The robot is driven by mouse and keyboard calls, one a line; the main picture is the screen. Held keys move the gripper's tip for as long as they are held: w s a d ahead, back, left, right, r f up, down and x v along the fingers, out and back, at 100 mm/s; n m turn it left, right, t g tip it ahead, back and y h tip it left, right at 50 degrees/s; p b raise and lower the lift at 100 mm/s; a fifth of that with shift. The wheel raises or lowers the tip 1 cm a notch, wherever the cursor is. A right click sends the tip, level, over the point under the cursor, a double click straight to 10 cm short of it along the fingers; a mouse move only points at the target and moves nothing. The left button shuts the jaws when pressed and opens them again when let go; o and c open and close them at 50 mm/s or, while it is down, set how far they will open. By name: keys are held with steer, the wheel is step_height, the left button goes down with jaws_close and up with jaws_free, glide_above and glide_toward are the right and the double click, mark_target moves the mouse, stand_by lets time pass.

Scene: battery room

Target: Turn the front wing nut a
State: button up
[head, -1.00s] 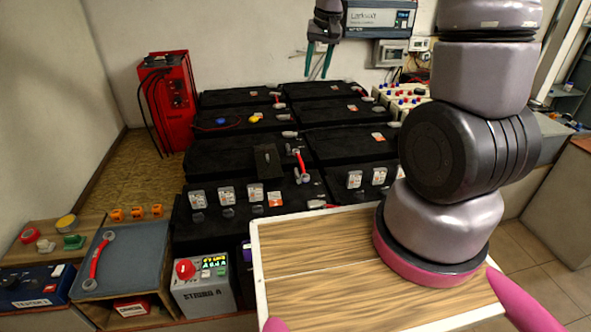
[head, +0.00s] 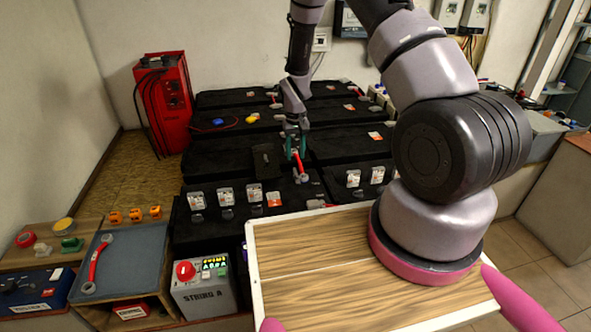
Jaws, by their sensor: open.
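A short red link with grey ends (head: 298,163) lies on the black batteries near the middle. A small grey piece at its front end (head: 303,178) could be the front wing nut, but it is too small to tell its shape. My gripper (head: 295,156), with green fingers, is over the rear part of the link and hides its back end. The fingers are open. I cannot tell whether they touch the link or hang just above it.
Black batteries (head: 230,158) fill the middle, with several clear-capped pieces (head: 226,197) along the front. A red charger (head: 165,105) stands at the back left. A grey tray (head: 135,262) holds a red-handled wrench (head: 97,262). A String A box (head: 205,285) stands in front.

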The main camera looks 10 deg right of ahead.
mark_target(296, 172)
step_height(296, 172, down, 7)
steer(key=shift+f, duration=0.15)
jaws_close()
